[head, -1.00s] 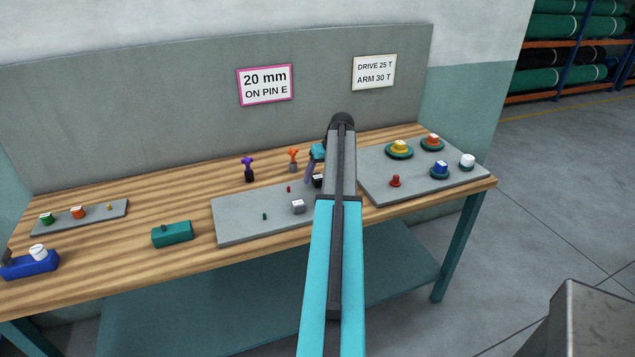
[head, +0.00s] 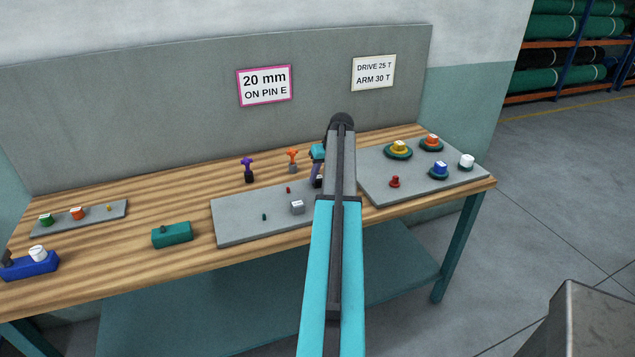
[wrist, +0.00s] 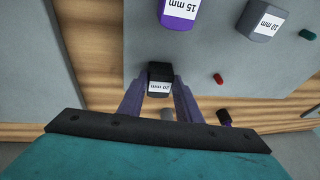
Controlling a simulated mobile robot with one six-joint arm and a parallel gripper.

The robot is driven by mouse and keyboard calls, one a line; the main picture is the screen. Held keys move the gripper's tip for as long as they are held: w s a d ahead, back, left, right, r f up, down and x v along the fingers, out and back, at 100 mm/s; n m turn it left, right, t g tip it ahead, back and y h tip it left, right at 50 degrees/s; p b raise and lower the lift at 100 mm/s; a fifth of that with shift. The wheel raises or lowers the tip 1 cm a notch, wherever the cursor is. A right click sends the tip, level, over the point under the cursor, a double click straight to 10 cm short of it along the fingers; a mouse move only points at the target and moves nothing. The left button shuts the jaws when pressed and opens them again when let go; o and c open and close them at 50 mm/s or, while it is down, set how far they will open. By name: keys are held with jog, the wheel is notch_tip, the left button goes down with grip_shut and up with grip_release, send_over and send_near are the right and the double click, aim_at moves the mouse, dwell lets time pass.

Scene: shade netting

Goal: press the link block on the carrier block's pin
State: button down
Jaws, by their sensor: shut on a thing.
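My gripper (head: 316,178) is at the mat on the bench, partly hidden by my arm in the head view. In the wrist view its purple fingers are shut on a black block with a white "20 mm" label (wrist: 160,80). Its contact with the mat is unclear. A purple "15 mm" block (wrist: 180,10) and a grey "10 mm" block (wrist: 262,20) stand nearby. A teal block with a small knob on top (head: 172,235) lies left of the mat. A blue block bearing a white cylinder (head: 30,264) is at the far left. I cannot tell which is the carrier.
The grey mat (head: 235,225) has small red (head: 288,190) and green (head: 264,217) pegs. Purple-topped (head: 248,170) and orange-topped (head: 292,161) pieces stand behind it. A right-hand plate (head: 400,190) holds coloured round parts. A sign (head: 265,85) reads "20 mm ON PIN E".

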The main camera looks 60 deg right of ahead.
aim_at(320, 179)
jog(key=shift+w+r+p, duration=0.1)
jog(key=shift+r+p, duration=0.3)
jog(key=shift+r, duration=0.45)
dwell(0.7)
jog(key=shift+a+r+p, duration=0.1)
jog(key=shift+r+p, duration=0.2)
jog(key=shift+r, duration=0.3)
jog(key=shift+r+p, duration=0.35)
jog(key=shift+r, duration=0.4)
jog(key=shift+r, duration=0.45)
jog(key=shift+r+p, duration=0.1)
jog(key=shift+p, duration=0.2)
notch_tip(320, 179, up, 4)
jog(key=shift+f+p, duration=0.1)
jog(key=shift+p, duration=0.75)
